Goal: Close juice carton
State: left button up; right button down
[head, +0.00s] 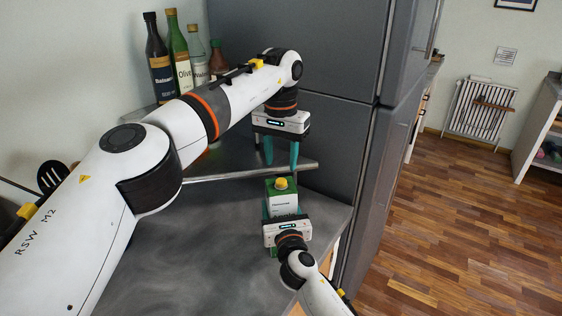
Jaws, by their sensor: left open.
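The juice carton (283,202), white and green, stands upright on the grey counter near the fridge. Its yellow cap (281,183) sits on top; I cannot tell how tight it is. My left gripper (281,164) points down above and slightly behind the cap, open and empty, its teal fingers apart. My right gripper (284,215) comes in from the front at the carton's lower part, its fingers along both sides, and appears shut on it. The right gripper's body hides the carton's lower front.
Several bottles (178,55) stand on a ledge at the back left. A raised shelf edge (240,173) runs behind the carton. The grey fridge (325,110) stands close behind and right. The counter (195,250) is clear left of the carton.

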pick_arm(q)
jog(key=shift+c, duration=0.3)
jog(key=n, duration=0.5)
jog(key=shift+r, duration=0.15)
jog(key=n, duration=0.7)
jog(key=shift+r, duration=0.2)
jog(key=n, duration=0.4)
jog(key=shift+r, duration=0.15)
jog(key=n, duration=0.6)
jog(key=shift+r+n, duration=0.25)
jog(key=shift+n, duration=0.15)
jog(key=n, duration=0.6)
jog(key=shift+r+n, duration=0.2)
jog(key=shift+n, duration=0.1)
jog(key=n, duration=0.6)
jog(key=shift+r+n, duration=0.2)
jog(key=shift+n, duration=0.1)
jog(key=n, duration=0.6)
jog(key=shift+r, duration=0.25)
jog(key=n, duration=0.5)
jog(key=shift+r+n, duration=0.15)
jog(key=shift+n, duration=0.25)
